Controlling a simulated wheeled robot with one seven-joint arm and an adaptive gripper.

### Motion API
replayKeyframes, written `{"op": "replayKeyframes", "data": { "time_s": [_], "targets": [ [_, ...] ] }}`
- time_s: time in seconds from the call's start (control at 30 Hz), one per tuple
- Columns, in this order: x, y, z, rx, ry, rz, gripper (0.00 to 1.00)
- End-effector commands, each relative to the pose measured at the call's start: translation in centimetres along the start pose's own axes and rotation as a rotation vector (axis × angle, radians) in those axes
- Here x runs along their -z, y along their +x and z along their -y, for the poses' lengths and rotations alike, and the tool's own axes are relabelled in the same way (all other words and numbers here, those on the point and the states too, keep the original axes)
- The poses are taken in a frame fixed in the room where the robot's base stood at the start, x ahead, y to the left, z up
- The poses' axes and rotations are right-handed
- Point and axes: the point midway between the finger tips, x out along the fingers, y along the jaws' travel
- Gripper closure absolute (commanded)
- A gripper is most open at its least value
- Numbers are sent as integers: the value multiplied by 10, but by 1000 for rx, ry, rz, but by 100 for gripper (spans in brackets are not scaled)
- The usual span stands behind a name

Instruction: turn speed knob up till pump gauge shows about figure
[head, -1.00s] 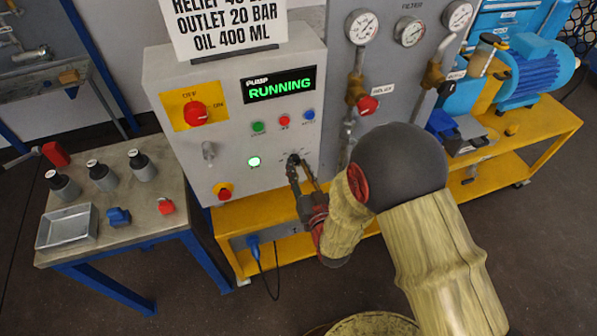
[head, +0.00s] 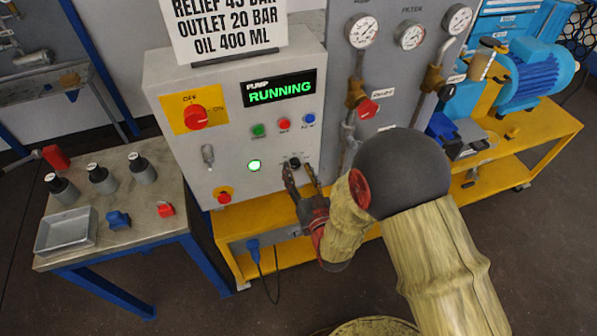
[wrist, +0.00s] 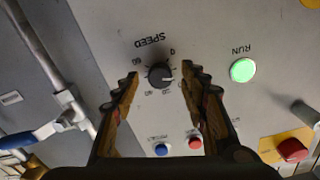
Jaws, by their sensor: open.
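The black speed knob (wrist: 160,75) is on the grey pump panel (head: 180,85), its scale upside down in the wrist view. Its white pointer lies toward the right in that view, between the 0 and 20 marks. The knob also shows in the head view (head: 295,162). My gripper (wrist: 162,82) is open, with one finger on either side of the knob and a gap to each. The pump display (head: 280,90) reads RUNNING. Several round gauges, one at the top left of the pipe board (head: 361,32), show; their needles are too small to read.
A green RUN lamp (wrist: 243,70) is lit near the knob. Green, red and blue buttons (head: 284,124) sit above it in the head view. A red main switch (head: 195,116) is at upper left. A side table (head: 110,240) holds several bottles and a tray.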

Motion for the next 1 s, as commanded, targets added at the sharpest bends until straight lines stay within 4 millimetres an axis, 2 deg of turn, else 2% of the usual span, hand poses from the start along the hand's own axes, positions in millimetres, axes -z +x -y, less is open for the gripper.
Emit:
{"op": "replayKeyframes", "data": {
  "time_s": [0.17, 0.5, 0.63, 0.8, 1.0],
  "targets": [
    [0, -15, 0, 0, 0, 2, 56],
    [0, -82, 0, 0, 0, 2, 56],
    [-1, -103, 0, 0, 0, 2, 56],
    [-1, -117, 0, 0, 0, 1, 56],
    [0, -120, 0, 0, 0, 1, 56]
  ]
}}
